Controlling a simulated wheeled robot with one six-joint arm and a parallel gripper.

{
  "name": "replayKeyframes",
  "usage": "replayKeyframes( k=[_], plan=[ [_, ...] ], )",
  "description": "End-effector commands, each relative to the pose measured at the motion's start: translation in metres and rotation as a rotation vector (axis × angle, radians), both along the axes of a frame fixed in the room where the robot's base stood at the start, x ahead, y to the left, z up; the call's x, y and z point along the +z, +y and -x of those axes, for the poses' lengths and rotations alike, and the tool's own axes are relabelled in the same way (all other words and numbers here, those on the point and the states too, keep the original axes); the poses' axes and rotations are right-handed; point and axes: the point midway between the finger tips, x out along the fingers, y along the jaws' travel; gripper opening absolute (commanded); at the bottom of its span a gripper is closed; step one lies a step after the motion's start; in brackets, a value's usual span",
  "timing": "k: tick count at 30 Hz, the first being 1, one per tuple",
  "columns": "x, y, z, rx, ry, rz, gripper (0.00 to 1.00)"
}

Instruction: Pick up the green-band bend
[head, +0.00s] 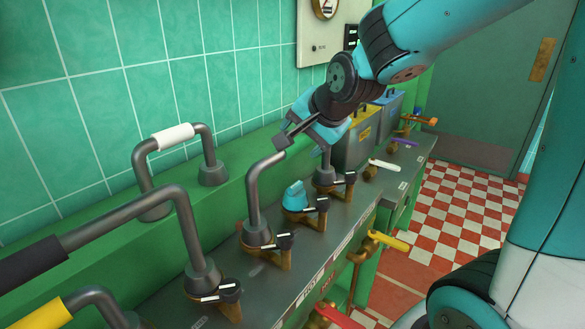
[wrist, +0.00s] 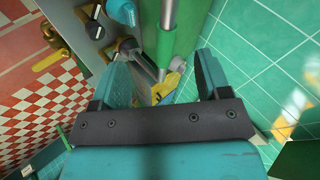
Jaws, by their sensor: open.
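The green-band bend (head: 254,190) is a grey metal pipe. It rises from a brass-coloured socket with a dark lever on the counter, then bends toward the back right. Its green band (head: 301,146) is mostly hidden by my gripper (head: 310,137). My gripper is open and at the band's height. I cannot tell how deep the pipe sits between the fingers.
A white-band bend (head: 173,136), a black-band bend (head: 30,261) and a yellow-band bend (head: 40,314) stand at the left. A blue knob (head: 294,195) and another socket (head: 325,178) are close by. Grey boxes (head: 352,145) stand behind, beside the tiled wall (head: 140,85).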

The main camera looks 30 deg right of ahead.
Motion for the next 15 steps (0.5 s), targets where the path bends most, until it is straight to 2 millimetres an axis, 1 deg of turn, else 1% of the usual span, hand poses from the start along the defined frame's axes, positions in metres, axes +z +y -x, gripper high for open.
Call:
replayKeyframes(
  k=[1,3,4,6,8,15],
  plan=[
    [0.002,-0.022,-0.009,-0.105,-0.037,-0.027,0.7],
    [0.006,-0.043,-0.016,-0.209,-0.082,-0.057,0.7],
    [0.006,-0.049,-0.019,-0.236,-0.095,-0.065,0.7],
    [0.003,-0.057,-0.026,-0.271,-0.11,-0.076,0.7],
    [-0.003,-0.06,-0.034,-0.278,-0.111,-0.078,0.7],
    [-0.036,-0.067,-0.071,-0.274,-0.108,-0.078,0.7]
  ],
)
